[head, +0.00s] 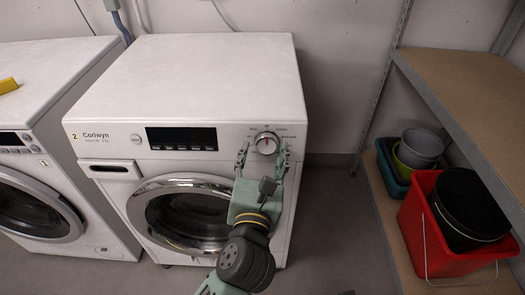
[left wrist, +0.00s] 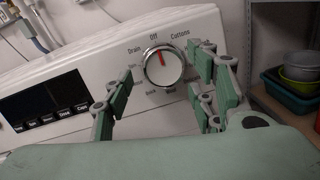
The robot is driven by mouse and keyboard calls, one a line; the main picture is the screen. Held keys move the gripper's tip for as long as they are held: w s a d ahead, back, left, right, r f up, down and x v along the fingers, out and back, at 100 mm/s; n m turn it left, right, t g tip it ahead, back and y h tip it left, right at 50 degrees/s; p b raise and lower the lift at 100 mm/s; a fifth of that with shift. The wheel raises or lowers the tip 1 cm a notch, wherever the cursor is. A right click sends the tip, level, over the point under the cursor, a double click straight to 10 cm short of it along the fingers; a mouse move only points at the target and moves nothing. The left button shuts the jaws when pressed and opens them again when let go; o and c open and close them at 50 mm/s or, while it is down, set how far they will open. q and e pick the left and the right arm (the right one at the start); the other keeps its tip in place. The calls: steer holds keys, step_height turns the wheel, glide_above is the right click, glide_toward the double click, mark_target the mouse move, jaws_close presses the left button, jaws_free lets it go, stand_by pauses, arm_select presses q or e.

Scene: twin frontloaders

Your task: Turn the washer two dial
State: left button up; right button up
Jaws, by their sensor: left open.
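Washer two (head: 190,90), labelled "2" and "Corlwyn", is a white front-loader in the middle of the head view. Its round dial (head: 266,143) is silver-rimmed with a white face and a red mark, at the right of the control panel. In the left wrist view the dial (left wrist: 163,66) has its red mark pointing up, close to "Off". My right gripper is not in view.
Washer one (head: 50,75) stands close on the left. Washer two's round door (head: 150,200) is shut below the panel. At right, a shelf unit (head: 460,85) holds a red bucket (head: 425,235), a black bucket (head: 465,205) and small tubs. Floor (head: 335,215) is clear between washer and shelf.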

arm_select(q)
steer(key=s, duration=0.6)
steer(key=shift+a, duration=0.3)
steer(key=shift+r, duration=0.15)
